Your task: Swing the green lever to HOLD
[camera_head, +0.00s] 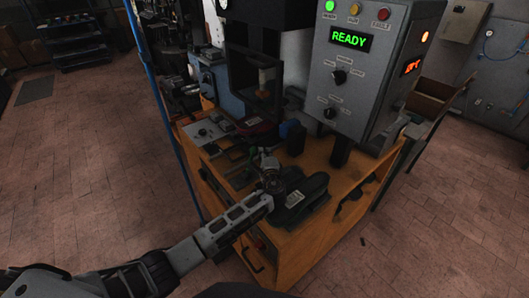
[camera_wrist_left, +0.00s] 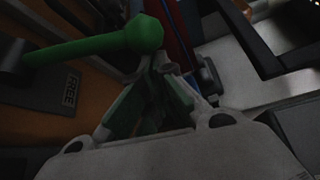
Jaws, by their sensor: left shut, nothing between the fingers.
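The green lever (camera_wrist_left: 95,45) lies across the upper left of the left wrist view, with a rounded knob (camera_wrist_left: 147,32) at its right end. A dark plate below its left part carries the label FREE (camera_wrist_left: 72,91); no HOLD label is readable. My left gripper (camera_wrist_left: 165,64) is shut and empty, its fingertips close to the knob; I cannot tell whether they touch it. In the head view my left gripper (camera_head: 266,157) is over the wooden bench, where the lever is too small and dark to make out surely. My right gripper is out of view.
A grey control box (camera_head: 366,75) with a READY display (camera_head: 350,39) stands at the bench's back right. A dark press (camera_head: 262,75) stands behind the gripper. A black stapler-like object (camera_head: 300,200) lies on the wooden bench (camera_head: 345,183), close to my left wrist.

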